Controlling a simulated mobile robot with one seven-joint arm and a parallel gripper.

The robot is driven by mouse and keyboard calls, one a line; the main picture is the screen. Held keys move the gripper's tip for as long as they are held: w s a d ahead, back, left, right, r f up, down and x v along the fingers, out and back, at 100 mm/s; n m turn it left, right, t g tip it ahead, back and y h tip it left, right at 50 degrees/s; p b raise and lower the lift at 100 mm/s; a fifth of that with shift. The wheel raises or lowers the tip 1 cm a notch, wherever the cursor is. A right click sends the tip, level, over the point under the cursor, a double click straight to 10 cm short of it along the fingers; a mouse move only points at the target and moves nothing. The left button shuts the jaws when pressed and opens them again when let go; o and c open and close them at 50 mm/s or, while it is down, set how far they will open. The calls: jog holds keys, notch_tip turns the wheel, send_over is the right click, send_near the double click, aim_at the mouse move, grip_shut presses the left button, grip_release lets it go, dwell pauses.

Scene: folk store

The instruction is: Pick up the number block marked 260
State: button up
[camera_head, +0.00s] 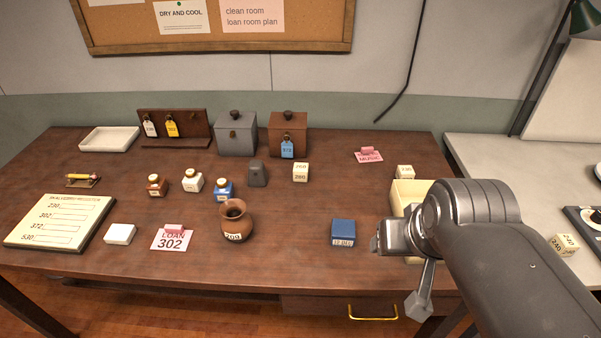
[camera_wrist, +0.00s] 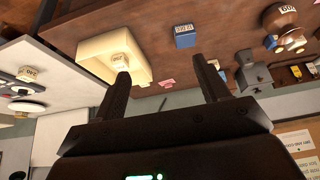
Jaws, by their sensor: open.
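A cream number block (camera_head: 301,172) stands near the middle of the table; its small print looks like 260 or 280. A second cream block (camera_head: 405,172) is at the table's right, by the cream open box; it also shows in the wrist view (camera_wrist: 120,62). A third block (camera_head: 566,243) stands on the white counter at right and shows in the wrist view (camera_wrist: 28,76). Their numbers are too small to read surely. My gripper (camera_wrist: 162,72) is open and empty, above the table's right part; its fingertips are not clear in the head view.
The cream box (camera_head: 408,190) is partly hidden behind my arm. A blue box (camera_head: 343,232) stands left of my gripper. A brown jar (camera_head: 236,222), a grey weight (camera_head: 257,174) and ink bottles stand farther left. The table between the blue box and middle block is clear.

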jog(key=shift+w, duration=0.1)
jog(key=g, duration=0.1)
send_over(301, 168)
jog(key=s+a, duration=0.1)
jog(key=s, duration=0.2)
notch_tip(301, 168, down, 13)
jog(key=shift+m, duration=0.3)
jog(key=x, duration=0.5)
jog(key=shift+s+d+x, duration=0.1)
jog(key=shift+d+x, duration=0.05)
jog(key=shift+x, duration=0.75)
jog(key=shift+s+d+x, duration=0.1)
jog(key=shift+d+x, duration=0.05)
jog(key=shift+x, duration=0.75)
jog(key=shift+s+d+x, duration=0.1)
jog(key=shift+d+x, duration=0.05)
jog(key=shift+x, duration=0.75)
jog(key=shift+c, duration=0.3)
